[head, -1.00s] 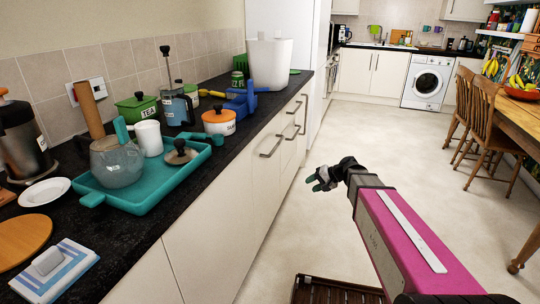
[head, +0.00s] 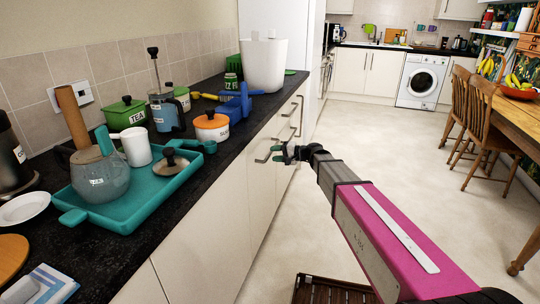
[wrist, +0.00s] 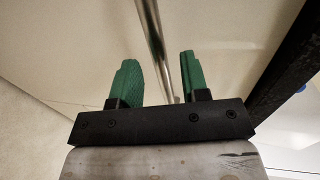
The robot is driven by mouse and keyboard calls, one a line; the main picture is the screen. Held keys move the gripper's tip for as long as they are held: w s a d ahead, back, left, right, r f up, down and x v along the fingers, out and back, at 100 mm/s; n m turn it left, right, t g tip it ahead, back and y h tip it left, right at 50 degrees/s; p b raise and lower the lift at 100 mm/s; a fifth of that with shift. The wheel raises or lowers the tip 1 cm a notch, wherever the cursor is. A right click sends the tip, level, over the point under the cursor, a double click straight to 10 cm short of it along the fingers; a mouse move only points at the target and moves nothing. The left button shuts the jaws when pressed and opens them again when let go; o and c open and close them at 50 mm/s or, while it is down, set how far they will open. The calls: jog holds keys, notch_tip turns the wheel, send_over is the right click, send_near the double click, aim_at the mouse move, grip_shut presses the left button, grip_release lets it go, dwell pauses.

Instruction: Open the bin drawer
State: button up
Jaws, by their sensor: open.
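My gripper (head: 281,153) is in front of the cream cupboard fronts under the worktop, beside a long metal bar handle (head: 263,158). In the wrist view my gripper (wrist: 158,78) is open, with its two green fingers apart. The metal bar handle (wrist: 155,35) runs between the fingers, closer to the right one. It is not gripped. The cream front (wrist: 70,45) behind the bar looks shut. Which front is the bin drawer is not marked.
More bar handles (head: 289,133) sit further along the cupboards. The black worktop (head: 215,165) holds a teal tray (head: 126,217), an orange-lidded pot (head: 211,127) and a white bin-like container (head: 264,66).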

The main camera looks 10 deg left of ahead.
aim_at(270, 154)
jog(key=shift+x, duration=1.55)
grip_shut()
jog(key=f+v, duration=0.3)
jog(key=v, duration=1.1)
jog(key=d+f+v, duration=0.1)
jog(key=f+v, duration=0.2)
jog(key=v, duration=1.1)
jog(key=f+v, duration=0.2)
jog(key=v, duration=1.2)
jog(key=shift+s+d+f, duration=0.3)
jog(key=shift+s+d, duration=0.1)
jog(key=shift+d, duration=0.4)
grip_release()
jog(key=v, duration=1)
jog(key=shift+d, duration=0.4)
